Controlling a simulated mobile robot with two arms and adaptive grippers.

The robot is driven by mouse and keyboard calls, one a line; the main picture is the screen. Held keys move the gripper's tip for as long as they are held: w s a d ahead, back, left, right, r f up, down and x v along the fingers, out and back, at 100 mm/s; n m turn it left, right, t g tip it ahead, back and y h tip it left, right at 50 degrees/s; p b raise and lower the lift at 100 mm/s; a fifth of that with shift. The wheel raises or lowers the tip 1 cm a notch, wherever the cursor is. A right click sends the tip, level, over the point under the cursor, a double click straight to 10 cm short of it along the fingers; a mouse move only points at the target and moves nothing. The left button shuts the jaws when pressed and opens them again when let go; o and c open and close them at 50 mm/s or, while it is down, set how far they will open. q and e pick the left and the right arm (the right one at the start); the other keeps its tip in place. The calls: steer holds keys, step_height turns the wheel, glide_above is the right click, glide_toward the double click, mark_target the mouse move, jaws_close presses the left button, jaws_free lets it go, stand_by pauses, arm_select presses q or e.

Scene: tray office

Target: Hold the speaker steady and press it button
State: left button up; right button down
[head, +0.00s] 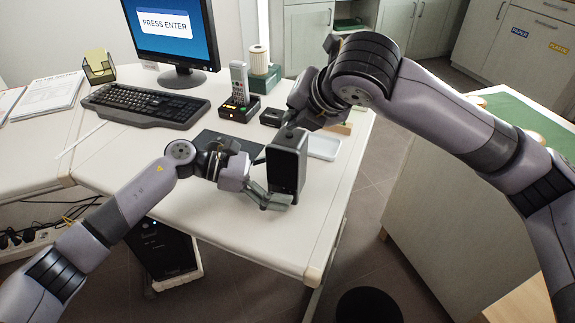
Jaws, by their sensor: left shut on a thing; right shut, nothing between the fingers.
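The speaker (287,165) is a dark upright box with a grey top, standing near the right part of the white desk (240,225). My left gripper (268,190) is shut on the speaker's lower part, with one finger in front of its base. My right gripper (290,128) is shut and empty, pointing down at the top of the speaker. Its fingertips are at or just above the top face; I cannot tell whether they touch. The button is hidden under the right gripper.
Behind stand a monitor (170,25), a keyboard (146,104) and a cordless phone on its base (239,108). A white tray (324,147) lies just right of the speaker. The desk's front right is clear up to its edge.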

arm_select(q)
steer(key=shift+f, duration=0.1)
arm_select(e)
steer(key=shift+f, duration=0.4)
steer(key=shift+f, duration=0.2)
steer(key=shift+r, duration=0.65)
steer(key=shift+r, duration=0.1)
step_height(320, 180, up, 6)
steer(key=shift+f, duration=0.1)
stand_by(0.6)
arm_select(q)
steer(key=o, duration=0.6)
